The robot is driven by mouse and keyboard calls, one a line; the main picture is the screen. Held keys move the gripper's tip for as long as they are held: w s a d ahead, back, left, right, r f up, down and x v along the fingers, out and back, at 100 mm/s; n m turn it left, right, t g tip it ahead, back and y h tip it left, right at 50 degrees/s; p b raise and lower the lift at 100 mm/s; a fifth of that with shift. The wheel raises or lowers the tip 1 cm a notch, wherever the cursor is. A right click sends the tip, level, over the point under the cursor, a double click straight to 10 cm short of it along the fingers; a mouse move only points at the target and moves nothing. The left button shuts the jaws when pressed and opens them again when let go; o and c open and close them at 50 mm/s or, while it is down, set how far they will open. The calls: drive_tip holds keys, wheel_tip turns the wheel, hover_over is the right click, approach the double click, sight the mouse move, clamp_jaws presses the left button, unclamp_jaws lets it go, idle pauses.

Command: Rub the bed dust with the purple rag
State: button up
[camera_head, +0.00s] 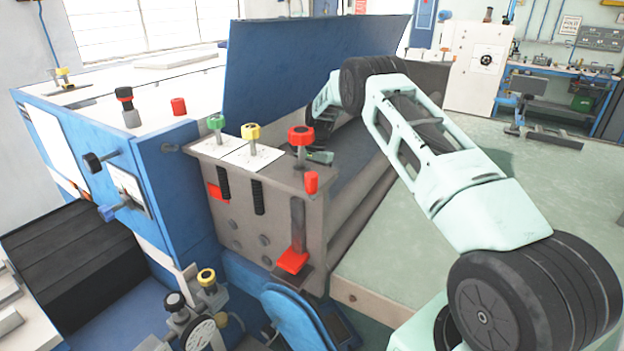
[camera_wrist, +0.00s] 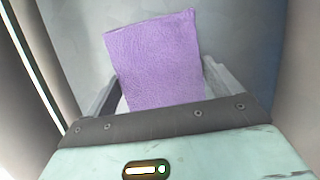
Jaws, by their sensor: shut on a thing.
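The purple rag (camera_wrist: 158,55) shows in the wrist view, spread flat in front of my gripper (camera_wrist: 160,95). My gripper is shut on the rag, with a grey finger showing on each side of it. Behind the rag is a plain grey-blue surface that looks like the machine bed (camera_wrist: 75,35); I cannot tell whether the rag touches it. No dust can be made out.
The raised blue panel (camera_head: 300,70) stands behind the trough. Green, yellow and red knobs (camera_head: 301,136) stick up at the trough's near end. A pale green table surface (camera_head: 560,200) lies to the right. A blue cabinet (camera_head: 165,170) stands left.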

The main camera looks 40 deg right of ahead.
drive_tip(key=shift+s+a+r+p, duration=0.1)
drive_tip(key=shift+s+a+p, duration=0.15)
drive_tip(key=shift+a, duration=0.55)
drive_tip(key=shift+s+a+f+p, duration=0.1)
drive_tip(key=shift+s+a, duration=0.3)
drive_tip(key=shift+a, duration=0.35)
drive_tip(key=shift+s+a+r+p, duration=0.1)
drive_tip(key=shift+s+a+p, duration=0.15)
drive_tip(key=shift+a, duration=0.55)
drive_tip(key=shift+s+a+f, duration=0.1)
drive_tip(key=shift+s+a, duration=0.2)
drive_tip(key=shift+a, duration=0.4)
drive_tip(key=shift+s+a+f, duration=0.1)
drive_tip(key=shift+s+a, duration=0.2)
drive_tip(key=shift+a, duration=0.35)
drive_tip(key=shift+s+a, duration=0.3)
drive_tip(key=shift+a, duration=0.4)
drive_tip(key=shift+s+a+r+p, duration=0.1)
drive_tip(key=shift+s+a+p, duration=0.25)
drive_tip(key=shift+a, duration=0.5)
drive_tip(key=shift+s+a+p, duration=0.2)
drive_tip(key=shift+s+a, duration=0.2)
drive_tip(key=shift+a, duration=0.45)
drive_tip(key=shift+r, duration=0.1)
drive_tip(key=shift+r+p, duration=1.9)
drive_tip(key=shift+r, duration=1.05)
drive_tip(key=shift+w, duration=0.1)
drive_tip(key=shift+r+p, duration=0.95)
drive_tip(key=shift+r, duration=0.55)
